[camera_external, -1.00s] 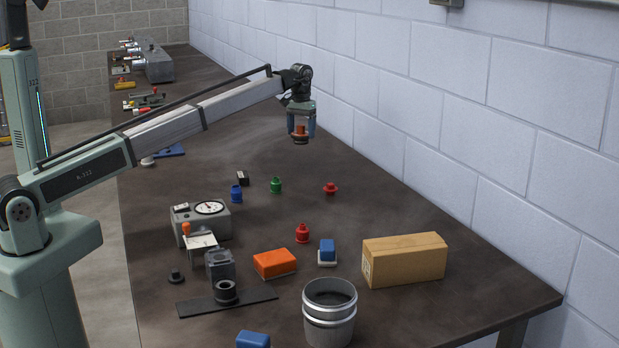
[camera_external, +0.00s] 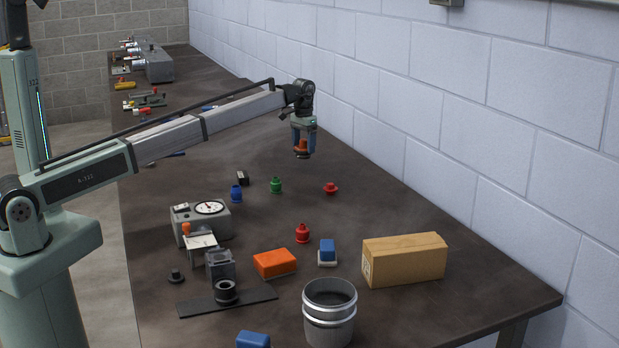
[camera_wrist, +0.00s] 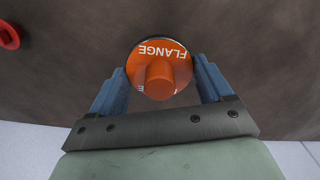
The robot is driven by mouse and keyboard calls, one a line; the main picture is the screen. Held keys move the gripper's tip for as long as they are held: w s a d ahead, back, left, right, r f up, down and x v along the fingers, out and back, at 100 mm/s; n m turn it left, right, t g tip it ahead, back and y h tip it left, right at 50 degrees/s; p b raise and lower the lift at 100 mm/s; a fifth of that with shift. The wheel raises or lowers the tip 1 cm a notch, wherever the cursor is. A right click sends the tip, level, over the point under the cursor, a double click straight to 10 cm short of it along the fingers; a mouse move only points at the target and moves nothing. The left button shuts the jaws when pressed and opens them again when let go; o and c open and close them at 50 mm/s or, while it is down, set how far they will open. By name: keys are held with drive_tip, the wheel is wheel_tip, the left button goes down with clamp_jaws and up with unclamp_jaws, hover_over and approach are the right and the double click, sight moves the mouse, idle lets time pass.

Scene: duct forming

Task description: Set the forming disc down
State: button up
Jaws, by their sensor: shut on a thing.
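The forming disc (camera_wrist: 175,58) is orange with a raised knob and lettering that reads "FLANGE". In the external view my gripper (camera_external: 303,136) points down over the far part of the bench, near the wall. The disc (camera_external: 301,148) hangs under it, apart from the bench top (camera_external: 370,205). The disc's underside is hidden.
A red knobbed piece (camera_external: 330,188) stands closest below the disc, with green (camera_external: 276,186) and blue (camera_external: 236,193) pieces to its left. Bench around the red piece is clear.

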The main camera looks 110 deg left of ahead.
sight(304, 140)
drive_tip(key=shift+f, duration=2.15)
drive_tip(key=shift+f, duration=0.1)
drive_tip(key=o, duration=1.3)
drive_tip(key=shift+f, duration=0.1)
drive_tip(key=shift+o, duration=0.2)
wheel_tip(304, 140, up, 12)
drive_tip(key=shift+r, duration=0.2)
